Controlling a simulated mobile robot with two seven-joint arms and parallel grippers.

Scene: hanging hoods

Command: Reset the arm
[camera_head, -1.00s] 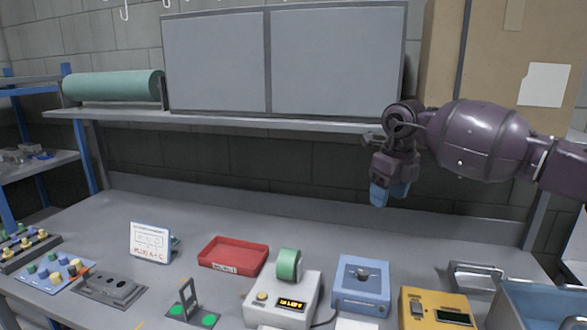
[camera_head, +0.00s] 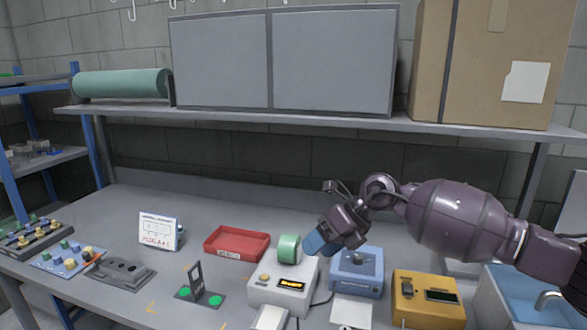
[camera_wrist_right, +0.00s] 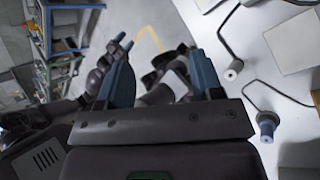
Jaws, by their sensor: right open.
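My right gripper (camera_head: 318,243) is purple-grey with blue fingertips. Its arm comes in from the right, and it is empty above the bench. In the head view its tips point down and left, overlapping the area between the white device with a green roll (camera_head: 282,293) and the blue device (camera_head: 356,277). I cannot tell its exact height. In the right wrist view its two blue fingers (camera_wrist_right: 160,75) stand apart with nothing held. Dark, blue-tipped parts beyond them may be my left gripper (camera_wrist_right: 122,45), but its jaw state is unclear.
A shelf (camera_head: 300,121) above carries grey panels (camera_head: 285,60) and a cardboard box (camera_head: 480,60). The bench's back middle is clear.

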